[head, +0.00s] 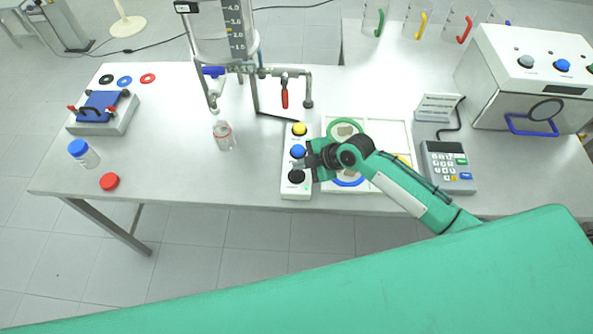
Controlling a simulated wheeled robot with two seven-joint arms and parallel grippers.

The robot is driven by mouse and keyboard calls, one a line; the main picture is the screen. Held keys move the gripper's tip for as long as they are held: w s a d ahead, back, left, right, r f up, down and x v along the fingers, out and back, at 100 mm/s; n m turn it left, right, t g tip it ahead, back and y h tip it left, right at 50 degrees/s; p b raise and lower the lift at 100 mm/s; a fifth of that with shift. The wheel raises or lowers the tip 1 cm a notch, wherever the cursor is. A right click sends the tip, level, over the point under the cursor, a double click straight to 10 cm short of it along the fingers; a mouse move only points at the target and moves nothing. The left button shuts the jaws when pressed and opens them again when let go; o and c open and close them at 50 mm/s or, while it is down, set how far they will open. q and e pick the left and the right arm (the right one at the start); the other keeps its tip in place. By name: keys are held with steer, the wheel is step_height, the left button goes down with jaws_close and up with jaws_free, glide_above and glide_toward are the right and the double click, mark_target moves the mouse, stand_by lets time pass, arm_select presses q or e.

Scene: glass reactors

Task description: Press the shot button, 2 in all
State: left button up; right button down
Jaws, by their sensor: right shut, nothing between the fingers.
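A white button box (286,184) stands near the table's front edge, with a yellow button (299,129), a blue button (298,151) and a black button (296,177) in a row. I cannot read which one is the shot button. My right gripper (302,162) is shut and empty, with its tips over the box between the blue and black buttons. I cannot tell whether it touches a button. My left gripper is not in view.
A glass reactor (222,30) on a metal stand rises behind the box, with a small glass bottle (223,136) left of it. A tray (409,130) lies under my right arm. A keypad device (447,166) and a large machine (525,60) stand to the right.

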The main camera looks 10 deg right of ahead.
mark_target(300, 174)
steer(key=shift+r+p, duration=1.45)
steer(key=shift+r, duration=0.8)
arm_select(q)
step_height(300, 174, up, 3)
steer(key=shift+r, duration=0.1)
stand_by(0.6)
